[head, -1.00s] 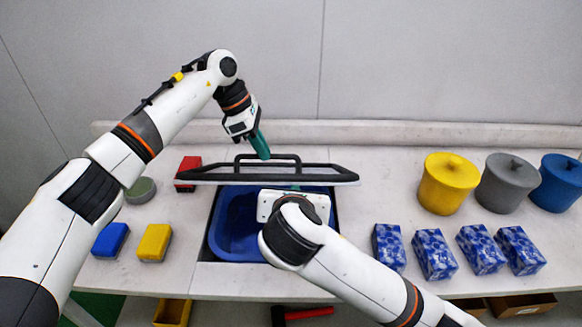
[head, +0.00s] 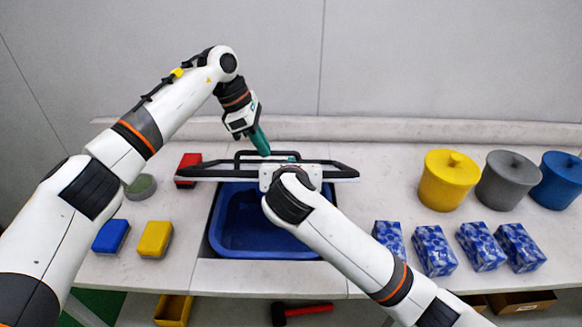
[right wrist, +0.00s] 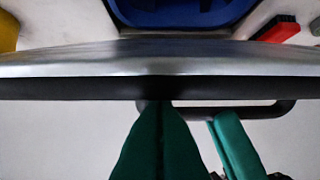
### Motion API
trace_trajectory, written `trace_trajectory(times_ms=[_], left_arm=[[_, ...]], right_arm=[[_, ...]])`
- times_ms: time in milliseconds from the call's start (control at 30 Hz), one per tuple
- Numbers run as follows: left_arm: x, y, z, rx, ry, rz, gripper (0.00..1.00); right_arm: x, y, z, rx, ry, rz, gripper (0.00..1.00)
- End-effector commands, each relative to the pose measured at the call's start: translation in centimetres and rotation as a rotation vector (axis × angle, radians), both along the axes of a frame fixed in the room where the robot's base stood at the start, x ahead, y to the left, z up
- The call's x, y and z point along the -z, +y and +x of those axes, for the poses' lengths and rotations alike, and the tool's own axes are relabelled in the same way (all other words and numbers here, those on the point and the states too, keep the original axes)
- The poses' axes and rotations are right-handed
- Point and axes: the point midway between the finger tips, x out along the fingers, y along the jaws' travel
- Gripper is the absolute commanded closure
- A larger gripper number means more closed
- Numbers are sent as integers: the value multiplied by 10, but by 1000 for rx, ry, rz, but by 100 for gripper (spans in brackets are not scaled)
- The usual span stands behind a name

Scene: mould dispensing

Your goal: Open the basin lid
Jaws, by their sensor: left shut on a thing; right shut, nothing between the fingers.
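The basin lid (head: 215,175) is a thin grey panel with a black rim and a black bar handle (head: 248,155). It is raised above the back of the blue basin (head: 258,238) and looks nearly edge-on. My left gripper (head: 262,144) is shut on the lid handle from behind. My right gripper (head: 292,158) is shut and empty at the middle of the lid; its body hides part of the lid. In the right wrist view its green fingers (right wrist: 158,110) overlap the lid's black edge (right wrist: 70,88); contact is unclear. A left green finger (right wrist: 235,145) is beside them.
Red (head: 188,168), blue (head: 111,236) and yellow (head: 155,239) blocks and a green round piece (head: 141,186) lie left. Several blue patterned boxes (head: 435,250) and yellow (head: 448,180), grey (head: 508,180) and blue (head: 557,182) lidded pots stand right. A wall rises behind.

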Motion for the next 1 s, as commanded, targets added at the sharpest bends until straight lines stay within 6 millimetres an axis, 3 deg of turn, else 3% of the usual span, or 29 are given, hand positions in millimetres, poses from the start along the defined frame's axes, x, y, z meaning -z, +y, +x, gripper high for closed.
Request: trace_trajectory(times_ms=[700, 733, 867, 1000], left_arm=[[5, 3, 2, -9, -2, 6, 100], [5, 3, 2, -9, -2, 6, 86], [4, 2, 2, -8, -2, 5, 66], [3, 1, 1, -5, -2, 3, 66]], right_arm=[[-16, 0, 15, 0, 0, 0, 100], [-16, 0, 15, 0, 0, 0, 100], [-16, 0, 15, 1, 1, 0, 100], [-15, -1, 15, 3, 4, -1, 100]])
